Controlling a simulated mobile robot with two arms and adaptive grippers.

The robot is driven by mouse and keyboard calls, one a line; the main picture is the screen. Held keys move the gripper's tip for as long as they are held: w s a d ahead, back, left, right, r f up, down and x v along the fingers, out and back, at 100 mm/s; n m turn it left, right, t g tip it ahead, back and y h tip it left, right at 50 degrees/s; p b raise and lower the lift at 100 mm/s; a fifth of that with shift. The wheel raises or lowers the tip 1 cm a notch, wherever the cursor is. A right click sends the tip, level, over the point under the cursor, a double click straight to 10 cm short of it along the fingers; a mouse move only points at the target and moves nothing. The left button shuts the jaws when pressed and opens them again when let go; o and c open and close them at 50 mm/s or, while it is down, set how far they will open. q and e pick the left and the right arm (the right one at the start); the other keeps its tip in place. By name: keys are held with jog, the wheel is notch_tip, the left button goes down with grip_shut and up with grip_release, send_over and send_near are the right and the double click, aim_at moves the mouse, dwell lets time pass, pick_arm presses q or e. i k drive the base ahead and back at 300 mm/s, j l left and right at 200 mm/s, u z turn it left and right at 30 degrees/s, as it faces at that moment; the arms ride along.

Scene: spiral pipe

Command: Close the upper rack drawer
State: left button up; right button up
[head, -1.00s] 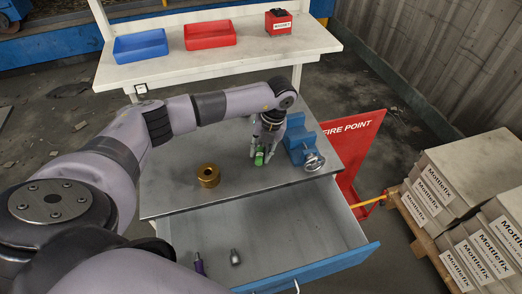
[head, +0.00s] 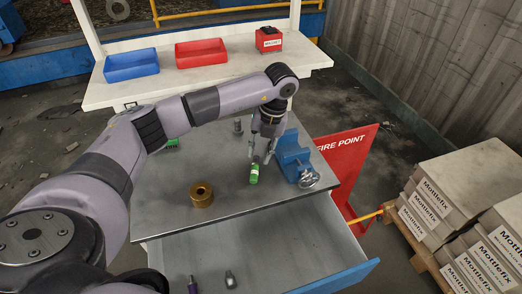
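The upper drawer (head: 262,248) of the rack is pulled out below the grey worktop (head: 165,208). Its blue front (head: 345,276) shows at the lower right, and the rest of the front is cut off by the frame. A purple-handled item (head: 192,285) and a small grey metal part (head: 230,279) are inside it. My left gripper (head: 261,156) is over the worktop with its fingers spread and nothing between them. It is just behind a green cylinder (head: 254,174) and left of a blue vise (head: 290,157). My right gripper is not in view.
A brass ring (head: 201,195) sits on the worktop. A red fire-point panel (head: 346,160) stands right of the rack. Cartons (head: 440,200) are stacked at far right. Behind, a white bench (head: 215,82) holds a blue bin (head: 131,65) and a red bin (head: 201,53).

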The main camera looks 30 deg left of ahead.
aim_at(306, 246)
jog(key=k+l, duration=1.1)
jog(key=k, duration=0.2)
